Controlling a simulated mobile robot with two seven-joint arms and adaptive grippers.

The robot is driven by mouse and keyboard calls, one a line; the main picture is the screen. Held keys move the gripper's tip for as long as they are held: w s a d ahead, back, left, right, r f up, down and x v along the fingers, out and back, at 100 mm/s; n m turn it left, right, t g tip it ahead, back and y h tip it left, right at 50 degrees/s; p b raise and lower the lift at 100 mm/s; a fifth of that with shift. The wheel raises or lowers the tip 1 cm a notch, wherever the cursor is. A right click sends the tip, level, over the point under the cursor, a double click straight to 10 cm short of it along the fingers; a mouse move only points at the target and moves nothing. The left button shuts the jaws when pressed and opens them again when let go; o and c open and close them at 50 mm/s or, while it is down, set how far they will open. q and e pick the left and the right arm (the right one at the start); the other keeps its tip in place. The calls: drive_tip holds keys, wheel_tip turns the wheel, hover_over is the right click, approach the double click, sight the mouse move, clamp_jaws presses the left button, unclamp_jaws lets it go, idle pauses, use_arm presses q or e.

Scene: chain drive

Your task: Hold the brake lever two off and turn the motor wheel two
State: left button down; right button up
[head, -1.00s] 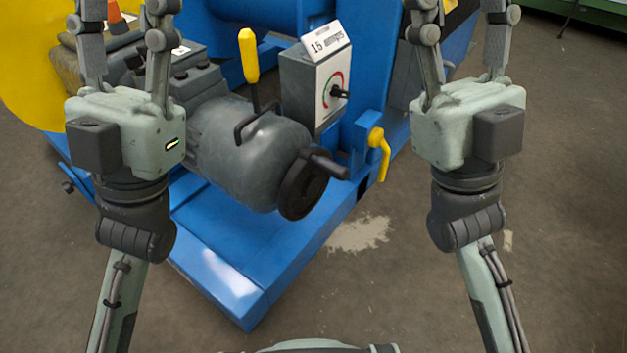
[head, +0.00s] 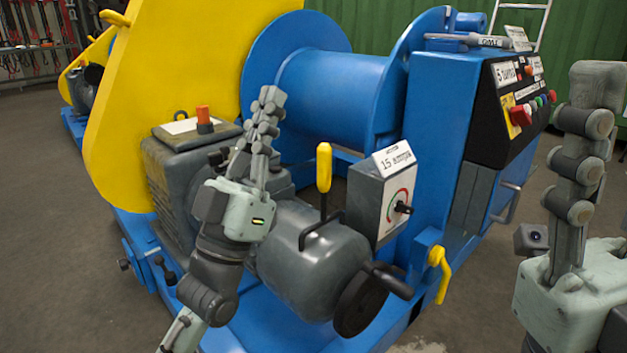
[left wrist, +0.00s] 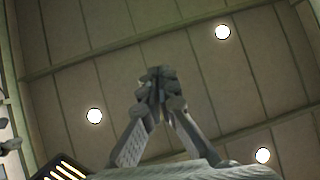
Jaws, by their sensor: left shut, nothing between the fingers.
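The grey motor (head: 312,262) sits on the blue machine. A lever with a yellow grip (head: 323,167) stands upright on top of it. The dark motor wheel (head: 362,303) is at the motor's near end, with a crank handle (head: 388,280) sticking out. No number two shows on lever or wheel. My left gripper (head: 271,98) is shut and empty, pointing up, left of the lever and apart from it. Its closed fingers (left wrist: 157,78) show against the ceiling in the left wrist view. My right gripper (head: 597,75) points up at the right edge, away from the motor; its finger gap is hidden.
A grey box with a dial (head: 385,198) stands just right of the lever. A second yellow lever (head: 439,270) hangs right of the wheel. The blue drum (head: 335,95), yellow guard (head: 165,80) and control panel (head: 515,100) rise behind. Floor is clear at left.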

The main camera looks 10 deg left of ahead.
use_arm(q)
drive_tip(key=w+a+f+n+g, duration=0.2)
drive_tip(key=w+f+g, duration=0.2)
drive_tip(key=w+f, duration=0.2)
drive_tip(key=w+a+f+n+g+y, duration=0.1)
drive_tip(key=w+a+f+n+g, duration=0.1)
drive_tip(key=w+f+g, duration=0.2)
drive_tip(key=w+a+f+n+g, duration=0.2)
drive_tip(key=w+f+g, duration=0.1)
drive_tip(key=w+f, duration=0.7)
drive_tip(key=shift+w+a+n+g+y, duration=0.2)
drive_tip(key=shift+w, duration=0.3)
drive_tip(key=shift+w+a+n+g+y, duration=0.15)
drive_tip(key=shift+w+n+g+y, duration=0.05)
drive_tip(key=shift+w, duration=0.25)
drive_tip(key=g+h, duration=0.1)
drive_tip(key=a+g+h, duration=0.1)
drive_tip(key=a+f+n+g+h, duration=0.1)
drive_tip(key=shift+s+a+g, duration=0.25)
drive_tip(key=shift+s+g, duration=0.15)
drive_tip(key=s+a+r+m+g+h, duration=0.1)
drive_tip(key=s+a+r+g+h, duration=0.3)
drive_tip(key=s+r+g+h, duration=0.1)
drive_tip(key=shift+s+r, duration=0.4)
drive_tip(key=shift+r, duration=0.25)
